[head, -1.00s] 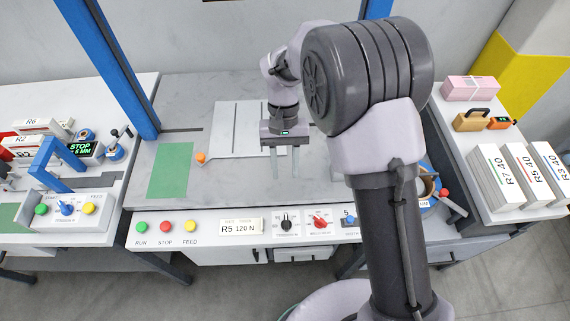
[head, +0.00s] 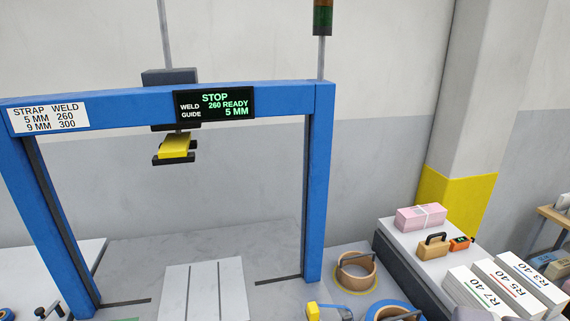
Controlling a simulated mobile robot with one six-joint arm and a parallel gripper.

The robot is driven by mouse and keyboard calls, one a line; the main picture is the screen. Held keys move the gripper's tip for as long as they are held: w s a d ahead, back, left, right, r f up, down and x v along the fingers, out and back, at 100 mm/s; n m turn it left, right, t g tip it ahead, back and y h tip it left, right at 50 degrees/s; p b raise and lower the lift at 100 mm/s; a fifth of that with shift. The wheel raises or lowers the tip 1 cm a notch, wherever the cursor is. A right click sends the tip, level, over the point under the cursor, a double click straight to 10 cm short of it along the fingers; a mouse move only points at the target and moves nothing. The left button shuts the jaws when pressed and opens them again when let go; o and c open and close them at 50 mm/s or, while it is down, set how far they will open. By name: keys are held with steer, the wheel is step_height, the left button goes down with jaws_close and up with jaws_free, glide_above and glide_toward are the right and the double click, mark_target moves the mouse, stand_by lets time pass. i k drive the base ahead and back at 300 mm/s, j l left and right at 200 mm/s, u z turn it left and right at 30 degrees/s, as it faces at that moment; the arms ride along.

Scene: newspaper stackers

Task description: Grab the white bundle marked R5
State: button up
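The white bundle marked R5 40 (head: 513,281) is at the lower right of the head view, on the right-hand side table. It stands between the white bundle marked R7 40 (head: 478,290) on its left and the white bundle marked R3 40 (head: 538,274) on its right, in a close row. My gripper is out of the picture now. Only a grey piece of my arm shows at the bottom right edge, in front of the lower ends of the R7 and R5 bundles.
A blue strapping frame (head: 318,180) with a STOP display (head: 215,105) spans the middle table. A pink bundle (head: 421,217), a tan block with a black handle (head: 433,247) and an orange device (head: 461,244) sit behind the white bundles. Tape rolls (head: 356,272) lie left of them.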

mark_target(526, 305)
steer(key=z, duration=1.4)
steer(key=i+l+u, duration=0.7)
steer(key=u, duration=0.2)
steer(key=i+l+u, duration=0.15)
steer(key=l+u, duration=0.15)
steer(key=l, duration=0.2)
steer(key=i+l+u, duration=0.1)
steer(key=l+u, duration=0.2)
steer(key=i+l+u, duration=0.1)
steer(key=l+u, duration=0.2)
steer(key=l, duration=0.2)
